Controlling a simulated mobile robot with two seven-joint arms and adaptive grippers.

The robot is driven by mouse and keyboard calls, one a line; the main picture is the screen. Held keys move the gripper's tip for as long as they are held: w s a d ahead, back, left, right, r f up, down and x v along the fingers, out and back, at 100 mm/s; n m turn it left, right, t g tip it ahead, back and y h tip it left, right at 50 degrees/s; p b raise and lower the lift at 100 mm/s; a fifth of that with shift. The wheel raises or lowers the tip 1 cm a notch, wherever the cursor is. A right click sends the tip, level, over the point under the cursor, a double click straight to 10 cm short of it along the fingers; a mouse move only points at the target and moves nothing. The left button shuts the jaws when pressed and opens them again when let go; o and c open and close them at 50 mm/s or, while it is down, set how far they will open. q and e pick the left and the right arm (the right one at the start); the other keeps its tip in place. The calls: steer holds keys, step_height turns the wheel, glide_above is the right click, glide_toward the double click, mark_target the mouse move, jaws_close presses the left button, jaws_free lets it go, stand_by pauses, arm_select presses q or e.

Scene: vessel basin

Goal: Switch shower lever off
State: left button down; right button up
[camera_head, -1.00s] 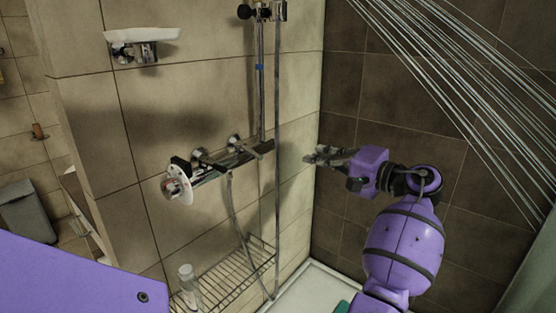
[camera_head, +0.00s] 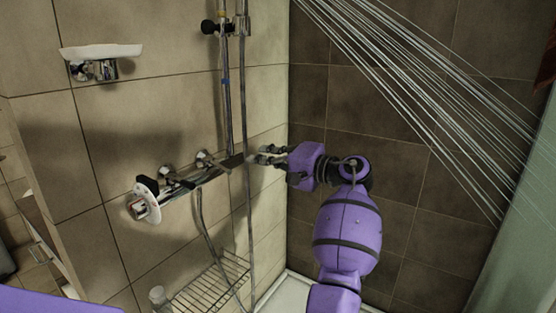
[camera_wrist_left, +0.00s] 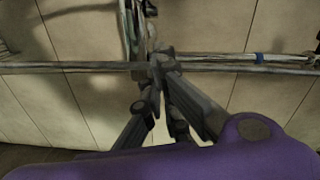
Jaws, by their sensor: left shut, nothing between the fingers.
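The chrome shower mixer (camera_head: 190,182) is fixed to the tiled wall at left centre in the head view. A white disc (camera_head: 144,198) with a dark piece on top sits at its left end. A dark flat lever-like part (camera_head: 232,161) is at its right end. Water streams (camera_head: 420,110) run across the upper right. My left gripper (camera_head: 264,155) is shut and empty, just right of the mixer and the upright pipe; I cannot tell if it touches them. In the left wrist view its fingertips (camera_wrist_left: 157,66) meet in front of a long pipe. My right gripper is not in view.
A vertical shower pipe and hose (camera_head: 246,120) stand close to my left fingers. A wire rack (camera_head: 208,285) with a bottle (camera_head: 158,297) is below the mixer. A soap dish (camera_head: 100,52) is at upper left. Dark wall tiles (camera_head: 390,180) rise behind my arm.

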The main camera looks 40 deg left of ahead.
mark_target(217, 166)
arm_select(q)
steer(key=shift+s+a+f+p, duration=0.15)
steer(key=shift+s+a, duration=0.3)
steer(key=shift+s, duration=0.25)
steer(key=shift+s+a+f+p, duration=0.15)
steer(key=shift+s+a, duration=0.3)
steer(key=shift+s, duration=0.25)
steer(key=shift+s+a+f+p, duration=0.15)
steer(key=shift+s+a, duration=0.3)
steer(key=shift+s, duration=0.25)
